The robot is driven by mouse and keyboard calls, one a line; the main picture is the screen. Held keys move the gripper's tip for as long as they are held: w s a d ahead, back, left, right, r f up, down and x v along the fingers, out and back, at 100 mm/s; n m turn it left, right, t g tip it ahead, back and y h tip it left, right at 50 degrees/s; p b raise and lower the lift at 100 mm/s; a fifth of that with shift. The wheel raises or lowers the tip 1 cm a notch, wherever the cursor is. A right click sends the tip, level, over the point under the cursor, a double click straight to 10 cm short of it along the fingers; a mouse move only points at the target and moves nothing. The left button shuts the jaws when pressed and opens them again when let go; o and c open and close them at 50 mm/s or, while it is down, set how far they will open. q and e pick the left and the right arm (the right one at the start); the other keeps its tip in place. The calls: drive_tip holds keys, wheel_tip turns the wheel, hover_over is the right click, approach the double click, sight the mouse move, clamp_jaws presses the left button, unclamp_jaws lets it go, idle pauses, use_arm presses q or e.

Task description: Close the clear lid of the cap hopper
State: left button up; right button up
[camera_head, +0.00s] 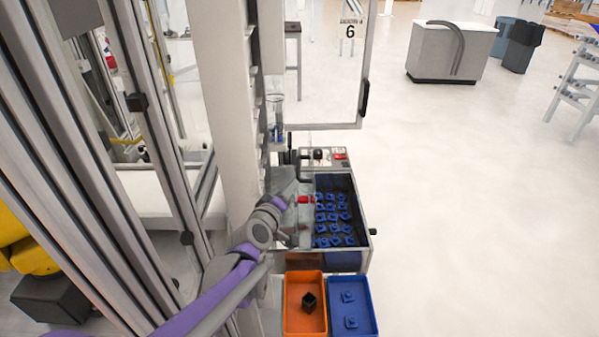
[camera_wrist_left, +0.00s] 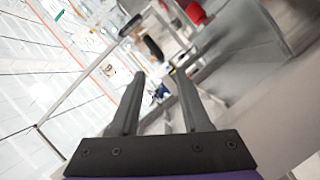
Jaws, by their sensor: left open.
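The cap hopper (camera_head: 357,190) is a grey-edged bin with several blue caps in its dark blue inside, right of centre in the head view. A clear, greyish panel, apparently its lid (camera_head: 294,238), stands at the bin's left side, away from the opening; my arm partly covers it. My left gripper (camera_head: 297,186) is at the hopper's left edge, near that panel. In the left wrist view my left gripper (camera_wrist_left: 159,78) has its fingers apart with nothing clearly between them. A clear panel also shows in the left wrist view (camera_wrist_left: 240,40). My right gripper is not in view.
An orange tray (camera_head: 289,300) with a dark block and a blue tray (camera_head: 367,300) with blue pieces sit in front of the hopper. A control panel (camera_head: 338,156) with a red button is behind it. A frame and post (camera_head: 225,110) stand close left.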

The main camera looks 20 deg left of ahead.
sight(299, 174)
use_arm(q)
drive_tip(key=x, duration=1)
drive_tip(key=shift+w, duration=0.2)
drive_tip(key=shift+c, duration=0.2)
drive_tip(key=shift+f, duration=0.1)
clamp_jaws()
idle(0.9)
